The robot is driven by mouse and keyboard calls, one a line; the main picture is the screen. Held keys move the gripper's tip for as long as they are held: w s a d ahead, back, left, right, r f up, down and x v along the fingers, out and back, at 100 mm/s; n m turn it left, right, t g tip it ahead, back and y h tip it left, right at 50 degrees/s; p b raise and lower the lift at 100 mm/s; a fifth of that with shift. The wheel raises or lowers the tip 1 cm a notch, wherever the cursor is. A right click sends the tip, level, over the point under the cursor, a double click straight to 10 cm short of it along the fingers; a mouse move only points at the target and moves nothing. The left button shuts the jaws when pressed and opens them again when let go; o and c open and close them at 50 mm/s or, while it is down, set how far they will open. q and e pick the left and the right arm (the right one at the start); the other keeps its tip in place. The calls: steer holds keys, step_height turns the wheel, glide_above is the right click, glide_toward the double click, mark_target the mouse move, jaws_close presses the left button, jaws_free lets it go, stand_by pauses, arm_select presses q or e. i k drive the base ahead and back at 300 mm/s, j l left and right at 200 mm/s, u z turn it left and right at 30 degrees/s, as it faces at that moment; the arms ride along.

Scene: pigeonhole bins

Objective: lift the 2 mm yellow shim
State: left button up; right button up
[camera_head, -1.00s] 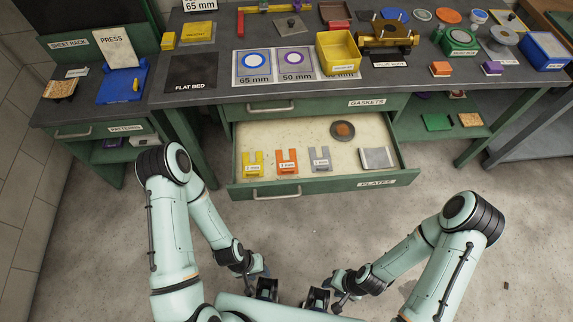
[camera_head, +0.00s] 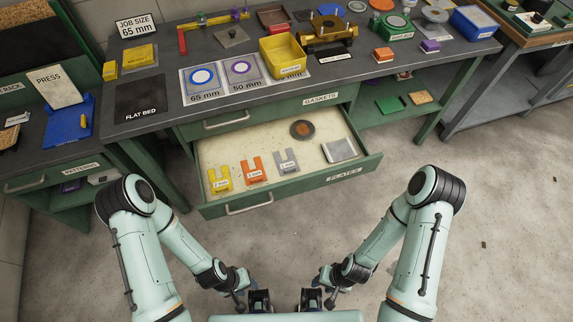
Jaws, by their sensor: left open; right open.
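The yellow shim (camera_head: 220,181) lies flat at the left end of the open drawer (camera_head: 310,194), its fork prongs pointing to the back. Its label looks like "2 mm" but is small. An orange shim (camera_head: 253,173) and a grey shim (camera_head: 287,163) lie to its right in a row. My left gripper (camera_head: 259,299) and my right gripper (camera_head: 311,299) are at the bottom of the view, in front of the drawer and well apart from the shims. Both are open and empty.
The drawer also holds a round dark disc (camera_head: 303,130) and a grey plate (camera_head: 340,150). The workbench (camera_head: 160,127) above carries a yellow bin (camera_head: 283,58) and a flat bed mat (camera_head: 146,95). Floor in front of the drawer is clear.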

mark_target(222, 185)
steer(key=j+z, duration=0.15)
steer(key=j, duration=0.4)
steer(key=j+z, duration=0.1)
steer(key=j, duration=0.45)
steer(key=k+j+z, duration=0.15)
steer(key=j, duration=0.4)
steer(key=j+z, duration=0.15)
steer(key=j, duration=0.4)
steer(key=k, duration=0.05)
